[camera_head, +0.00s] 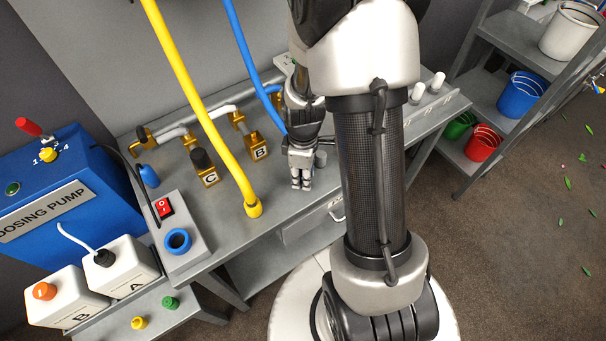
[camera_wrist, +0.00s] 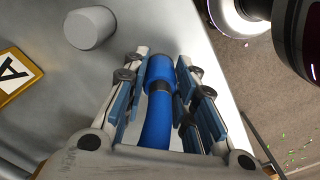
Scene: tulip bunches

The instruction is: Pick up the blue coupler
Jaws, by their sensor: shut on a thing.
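The blue coupler (camera_wrist: 160,71) sits between the two fingers of my gripper (camera_wrist: 163,78) in the wrist view. Its blue hose (camera_wrist: 155,128) runs back from it between the fingers, past a dark band. The gripper is shut on the coupler. In the head view my gripper (camera_head: 301,181) is over the front part of the grey bench, with the blue hose (camera_head: 246,50) coming down to it from the top. The coupler is hidden behind the gripper in that view.
A yellow hose (camera_head: 203,115) ends at a yellow coupler (camera_head: 253,208) on the bench (camera_head: 225,235), left of my gripper. Brass valves tagged C (camera_head: 208,178) and B (camera_head: 258,150) stand behind. A grey cylinder (camera_head: 320,159) is close by. The blue dosing pump (camera_head: 55,190) is far left.

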